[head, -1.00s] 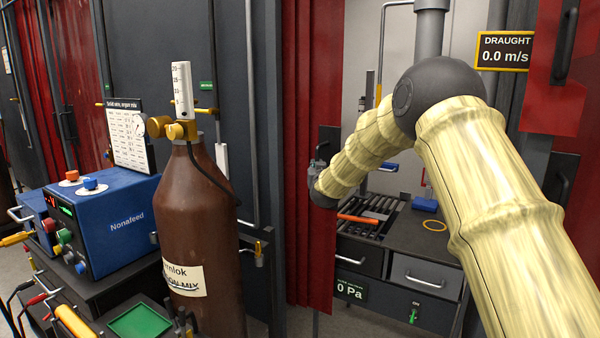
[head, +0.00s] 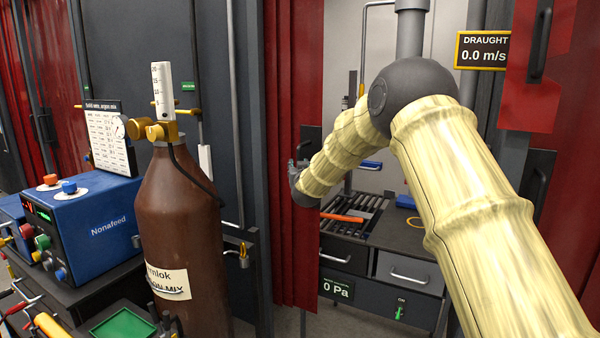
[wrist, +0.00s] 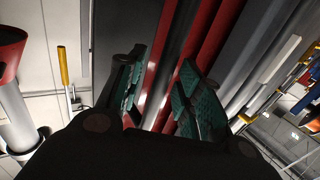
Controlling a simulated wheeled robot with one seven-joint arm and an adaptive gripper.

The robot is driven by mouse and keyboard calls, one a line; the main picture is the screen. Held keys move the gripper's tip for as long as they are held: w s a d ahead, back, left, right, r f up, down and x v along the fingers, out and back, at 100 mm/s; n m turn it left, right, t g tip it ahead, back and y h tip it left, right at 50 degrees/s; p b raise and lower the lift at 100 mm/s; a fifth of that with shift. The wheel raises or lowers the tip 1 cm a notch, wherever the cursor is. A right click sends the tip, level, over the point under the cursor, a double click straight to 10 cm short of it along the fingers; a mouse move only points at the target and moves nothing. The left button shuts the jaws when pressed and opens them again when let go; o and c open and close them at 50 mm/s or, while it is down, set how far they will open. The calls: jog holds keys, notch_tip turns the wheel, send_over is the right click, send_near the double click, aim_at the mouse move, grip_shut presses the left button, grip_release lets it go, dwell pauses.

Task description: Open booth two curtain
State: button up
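A red curtain (head: 292,100) hangs in folds at the left side of a booth opening, and the booth's inside shows to its right. A dark plate (head: 311,140) is at the curtain's right edge. My gripper (head: 294,168) is in front of this edge, mostly hidden behind my own wrist. In the wrist view my gripper (wrist: 157,85) has its two teal pads apart, with red cloth (wrist: 178,70) and a pale upright strip showing in the gap. I cannot tell whether they touch anything. No booth number is readable.
Another red panel (head: 540,65) with a dark handle is at right. A brown gas bottle (head: 178,230) and a blue Nonafeed box (head: 105,225) stand at left. A slatted bench (head: 400,238) with drawers is inside the booth. A draught sign (head: 484,50) hangs at upper right.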

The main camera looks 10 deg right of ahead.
jog(key=s+a, duration=0.1)
jog(key=s, duration=1)
jog(key=shift+s+a, duration=0.2)
jog(key=shift+s, duration=0.15)
